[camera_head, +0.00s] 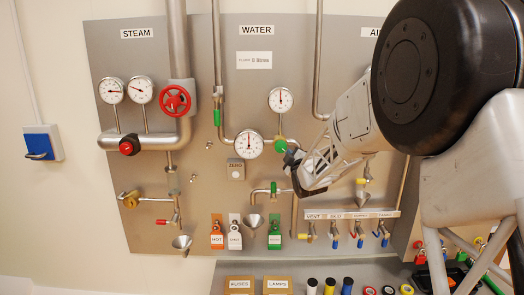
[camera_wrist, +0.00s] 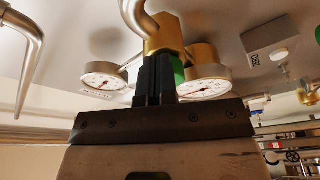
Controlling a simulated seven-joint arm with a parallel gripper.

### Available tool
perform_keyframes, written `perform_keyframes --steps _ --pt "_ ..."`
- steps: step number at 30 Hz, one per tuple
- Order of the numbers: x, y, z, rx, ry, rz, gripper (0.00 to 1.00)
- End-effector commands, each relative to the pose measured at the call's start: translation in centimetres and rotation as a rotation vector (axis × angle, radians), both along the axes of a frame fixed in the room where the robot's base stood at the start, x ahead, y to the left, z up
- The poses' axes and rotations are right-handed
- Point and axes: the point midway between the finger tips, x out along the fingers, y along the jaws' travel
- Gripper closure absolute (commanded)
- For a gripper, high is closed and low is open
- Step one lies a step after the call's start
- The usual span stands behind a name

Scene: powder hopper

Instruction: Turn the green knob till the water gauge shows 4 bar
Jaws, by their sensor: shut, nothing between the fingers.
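The green knob (camera_head: 281,145) sits on the WATER pipework, just right of a white round gauge (camera_head: 248,144). A second white gauge (camera_head: 281,100) stands above the knob on a thin stem. My gripper (camera_head: 291,160) is at the knob, its tips just below and right of it. In the wrist view my fingers (camera_wrist: 156,80) are shut together with nothing between them. A bit of the green knob (camera_wrist: 179,70) shows beside the right finger, in front of brass fittings; contact cannot be told. One gauge face (camera_wrist: 205,88) is partly hidden, and its reading is too small to tell.
A small grey box with a button (camera_head: 235,169) is below the left gauge. A green-handled valve (camera_head: 274,190) and funnel stand lower down. A red STEAM handwheel (camera_head: 175,101) is at left. My arm hides much of the right-hand panel.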

Motion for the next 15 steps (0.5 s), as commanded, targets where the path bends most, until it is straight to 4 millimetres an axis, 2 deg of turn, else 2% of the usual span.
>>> perform_keyframes --steps 1,15 --pt "0.66 0.11 0.26 0.000 -0.003 -0.001 1.00" --pt "0.65 0.42 0.02 -0.002 -0.003 0.002 1.00"
